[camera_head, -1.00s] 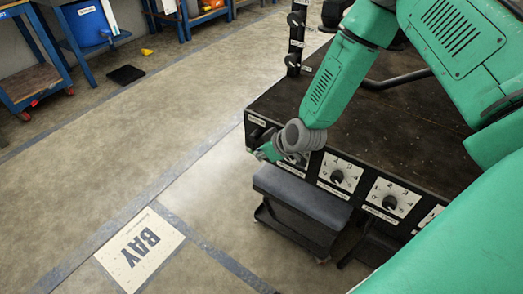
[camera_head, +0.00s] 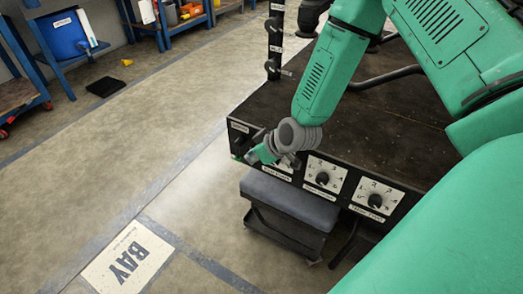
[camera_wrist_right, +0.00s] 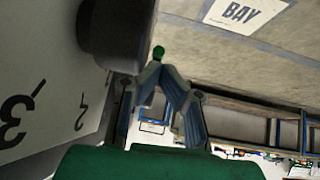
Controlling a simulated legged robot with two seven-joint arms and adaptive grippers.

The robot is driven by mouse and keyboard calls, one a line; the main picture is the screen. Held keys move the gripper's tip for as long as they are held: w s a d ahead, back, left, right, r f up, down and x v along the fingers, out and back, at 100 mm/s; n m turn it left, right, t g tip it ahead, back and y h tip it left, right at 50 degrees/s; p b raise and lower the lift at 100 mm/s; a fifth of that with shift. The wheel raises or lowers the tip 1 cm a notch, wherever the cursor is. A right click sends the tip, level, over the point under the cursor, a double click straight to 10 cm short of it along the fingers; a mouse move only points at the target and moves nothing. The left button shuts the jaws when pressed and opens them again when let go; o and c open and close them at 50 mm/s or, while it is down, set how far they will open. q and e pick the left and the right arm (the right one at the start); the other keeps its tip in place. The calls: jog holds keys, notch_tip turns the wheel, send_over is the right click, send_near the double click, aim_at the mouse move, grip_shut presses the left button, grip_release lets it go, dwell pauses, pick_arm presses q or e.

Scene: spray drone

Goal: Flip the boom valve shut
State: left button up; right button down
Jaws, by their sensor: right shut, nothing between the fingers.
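The dark workbench (camera_head: 370,120) has a front panel with several black dials on white plates. A label (camera_head: 240,127) sits at the panel's left end, too small to read. My right gripper (camera_head: 249,158) is at that left end, in front of the panel. In the right wrist view my right gripper (camera_wrist_right: 158,70) is shut and empty, its fingertips together. I cannot make out for certain which part is the boom valve. My left gripper is not in view.
A dial knob (camera_head: 322,178) and another (camera_head: 375,201) stick out along the panel. A grey-topped step stool (camera_head: 290,195) stands below the gripper. A dark post with knobs (camera_head: 275,40) rises at the back.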

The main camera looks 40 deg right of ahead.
jog(key=v, duration=0.7)
jog(key=shift+s+r, duration=0.25)
jog(key=shift+d, duration=0.1)
pick_arm(q)
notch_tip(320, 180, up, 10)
jog(key=p, duration=1)
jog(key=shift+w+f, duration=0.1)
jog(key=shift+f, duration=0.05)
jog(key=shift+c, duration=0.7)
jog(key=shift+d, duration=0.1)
pick_arm(e)
jog(key=s+a+f+m+g, duration=0.1)
jog(key=s+g, duration=0.1)
jog(key=s, duration=0.6)
jog(key=s+a+f+m+g+h, duration=0.1)
jog(key=s+a+f+g, duration=0.1)
jog(key=s, duration=0.6)
jog(key=s+a+f+m+g+h, duration=0.1)
jog(key=s+g, duration=0.2)
jog(key=s, duration=0.5)
jog(key=shift+a+f+m, duration=0.3)
jog(key=shift+a+f, duration=0.1)
